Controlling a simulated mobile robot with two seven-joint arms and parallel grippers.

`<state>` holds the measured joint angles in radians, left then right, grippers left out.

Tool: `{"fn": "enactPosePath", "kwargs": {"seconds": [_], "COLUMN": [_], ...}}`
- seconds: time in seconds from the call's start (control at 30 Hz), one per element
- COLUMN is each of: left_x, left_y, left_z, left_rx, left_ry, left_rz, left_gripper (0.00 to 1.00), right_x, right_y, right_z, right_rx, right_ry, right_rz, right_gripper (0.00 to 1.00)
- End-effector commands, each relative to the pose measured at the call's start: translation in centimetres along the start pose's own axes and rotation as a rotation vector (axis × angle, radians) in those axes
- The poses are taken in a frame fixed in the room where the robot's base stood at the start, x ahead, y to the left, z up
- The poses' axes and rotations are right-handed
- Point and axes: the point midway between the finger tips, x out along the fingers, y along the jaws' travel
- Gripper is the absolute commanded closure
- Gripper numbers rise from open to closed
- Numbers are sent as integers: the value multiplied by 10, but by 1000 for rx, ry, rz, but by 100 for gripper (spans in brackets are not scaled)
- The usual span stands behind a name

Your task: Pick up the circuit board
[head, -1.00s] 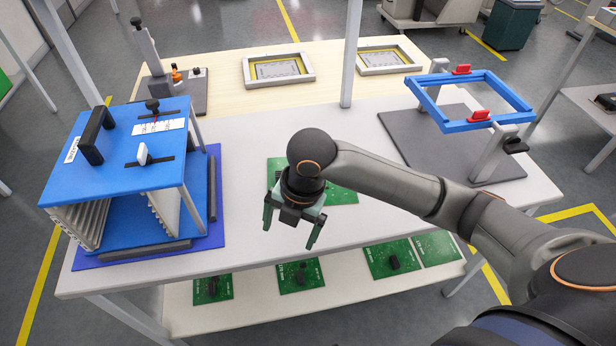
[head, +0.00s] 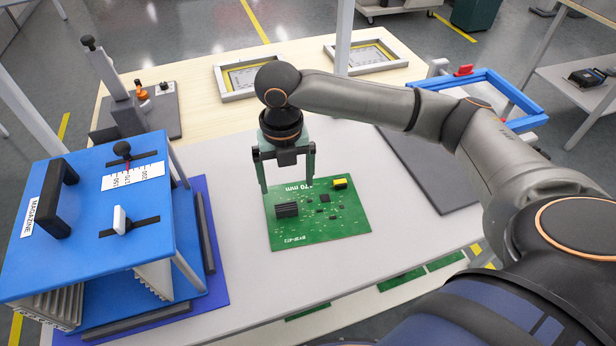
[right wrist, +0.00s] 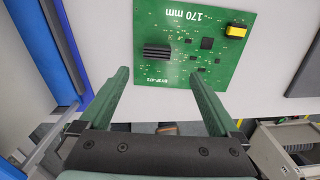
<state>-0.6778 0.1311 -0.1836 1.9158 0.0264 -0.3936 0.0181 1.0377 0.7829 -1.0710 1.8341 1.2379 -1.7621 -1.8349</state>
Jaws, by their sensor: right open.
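The green circuit board (head: 330,219) lies flat on the light table, marked "170 mm", with a black finned block and a yellow part on it. It also shows in the right wrist view (right wrist: 180,68). My right gripper (head: 288,187) is open and empty, at the far left part of the board in the head view. In the right wrist view its two fingers (right wrist: 160,85) are spread wide, pointing toward the board's "BYBF-473" edge, with nothing between them gripped. I cannot tell its exact height above the board. My left gripper is not in view.
A blue magazine rack (head: 95,215) with a black handle stands left of the board. A dark grey plate (head: 425,170) and a blue frame (head: 505,97) are at the right. More green boards (head: 402,280) lie on the lower shelf. Table in front of the board is clear.

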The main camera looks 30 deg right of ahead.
Motion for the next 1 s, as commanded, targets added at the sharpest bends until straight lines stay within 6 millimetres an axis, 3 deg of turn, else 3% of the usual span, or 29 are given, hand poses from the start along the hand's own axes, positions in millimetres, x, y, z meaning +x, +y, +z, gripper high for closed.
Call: {"fn": "enactPosePath", "kwargs": {"seconds": [0.1,0.37,0.63,1.0], "left_x": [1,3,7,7], "left_y": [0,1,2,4], "left_z": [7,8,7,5], "left_rx": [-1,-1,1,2], "left_ry": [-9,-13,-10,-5], "left_rz": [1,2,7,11], "left_gripper": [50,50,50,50], "right_x": [23,45,83,92], "right_y": [0,1,6,6], "right_z": [0,1,7,7], "right_rx": [2,1,1,0], "right_ry": [2,0,0,-2], "right_rz": [-1,0,0,1], "right_gripper": [3,3,3,5]}}
